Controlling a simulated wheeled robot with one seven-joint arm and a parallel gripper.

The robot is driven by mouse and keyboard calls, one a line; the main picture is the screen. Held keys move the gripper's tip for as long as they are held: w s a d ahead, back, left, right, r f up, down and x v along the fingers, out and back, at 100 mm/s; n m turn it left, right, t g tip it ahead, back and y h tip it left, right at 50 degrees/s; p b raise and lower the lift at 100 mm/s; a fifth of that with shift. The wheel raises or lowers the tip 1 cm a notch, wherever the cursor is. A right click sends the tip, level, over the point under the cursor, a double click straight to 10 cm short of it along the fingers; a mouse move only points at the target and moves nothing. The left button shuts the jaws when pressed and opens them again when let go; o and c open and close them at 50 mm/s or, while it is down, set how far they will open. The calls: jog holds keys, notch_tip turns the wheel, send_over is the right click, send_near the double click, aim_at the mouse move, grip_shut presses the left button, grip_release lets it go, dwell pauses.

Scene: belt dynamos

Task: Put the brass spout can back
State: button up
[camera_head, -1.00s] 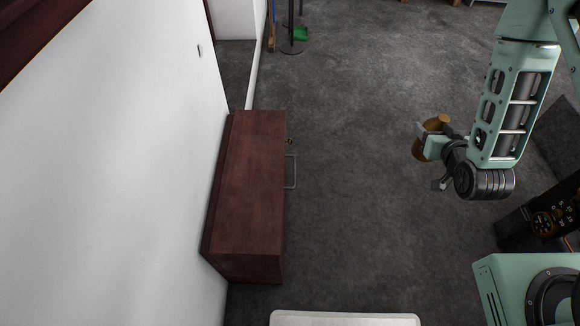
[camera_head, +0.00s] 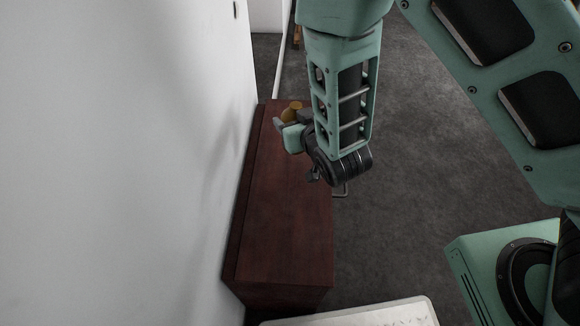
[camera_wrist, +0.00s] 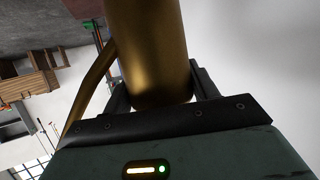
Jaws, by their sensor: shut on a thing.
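The brass spout can (camera_wrist: 152,50) fills the top middle of the wrist view, with its thin spout running down along its left side. My gripper (camera_wrist: 158,90) is shut on the can, one dark finger at each side of it. In the head view the can (camera_head: 292,111) is a small brass shape at my gripper (camera_head: 284,124), partly hidden by it. Both appear over the far part of the dark red wooden cabinet (camera_head: 280,230). I cannot tell how high the can is above the cabinet top.
A white wall (camera_head: 130,160) runs close along the cabinet's left side. A pale slab (camera_head: 370,314) lies at the bottom edge. The cabinet top's near half is bare. Grey floor (camera_head: 410,190) is open to the right.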

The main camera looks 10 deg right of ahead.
notch_tip(320, 180, down, 10)
jog(key=shift+a+r+b, duration=0.1)
jog(key=shift+b, duration=0.9)
jog(key=o, duration=1.2)
jog(key=shift+f, duration=0.2)
